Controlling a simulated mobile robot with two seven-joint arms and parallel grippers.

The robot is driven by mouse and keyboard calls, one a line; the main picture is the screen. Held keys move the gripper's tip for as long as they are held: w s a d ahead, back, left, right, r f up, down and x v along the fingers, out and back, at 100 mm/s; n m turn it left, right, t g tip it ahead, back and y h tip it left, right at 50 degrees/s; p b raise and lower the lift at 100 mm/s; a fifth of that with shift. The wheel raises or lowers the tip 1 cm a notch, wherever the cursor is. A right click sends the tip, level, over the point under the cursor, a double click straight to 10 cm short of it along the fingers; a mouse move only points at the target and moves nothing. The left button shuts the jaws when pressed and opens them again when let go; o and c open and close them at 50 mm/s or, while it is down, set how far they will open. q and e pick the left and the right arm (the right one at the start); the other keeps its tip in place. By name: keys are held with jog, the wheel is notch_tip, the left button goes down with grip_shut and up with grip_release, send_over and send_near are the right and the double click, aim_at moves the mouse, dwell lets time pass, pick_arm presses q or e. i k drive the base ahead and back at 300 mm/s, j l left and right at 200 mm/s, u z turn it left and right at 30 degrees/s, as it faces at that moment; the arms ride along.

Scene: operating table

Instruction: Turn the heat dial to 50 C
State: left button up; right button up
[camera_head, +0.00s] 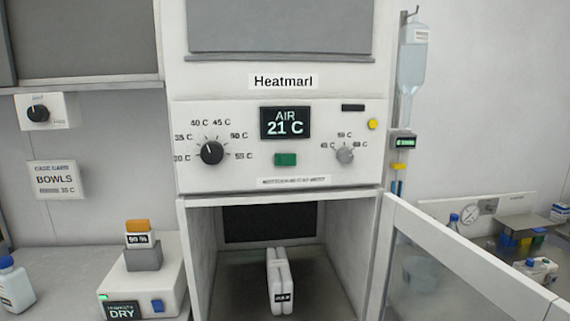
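The black heat dial (211,153) is on the left of the white control panel (240,180). Labels running from about 30 C at lower left, over 40 C and 45 C at the top, to 55 C at right surround it. The label at its upper right is blurred and reads as 50 C or 60 C. The dial's pointer is too small to read surely. The display (285,122) reads AIR 21 C. A smaller grey knob (345,154) with its own blurred labels is on the panel's right. Neither of my grippers is in view.
Below the panel the cabinet is open, with a white item (279,281) inside. Its door (455,250) swings out at right. A card (54,179) reads BOWLS and 35 C. A white box device (143,285) stands lower left. A fluid bag (412,65) hangs right.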

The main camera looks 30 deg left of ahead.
aim_at(212, 152)
jog(key=i+j+u, duration=0.2)
jog(key=u, duration=0.2)
jog(key=i+j+u, duration=0.2)
jog(key=j+u, duration=0.25)
jog(key=l, duration=0.1)
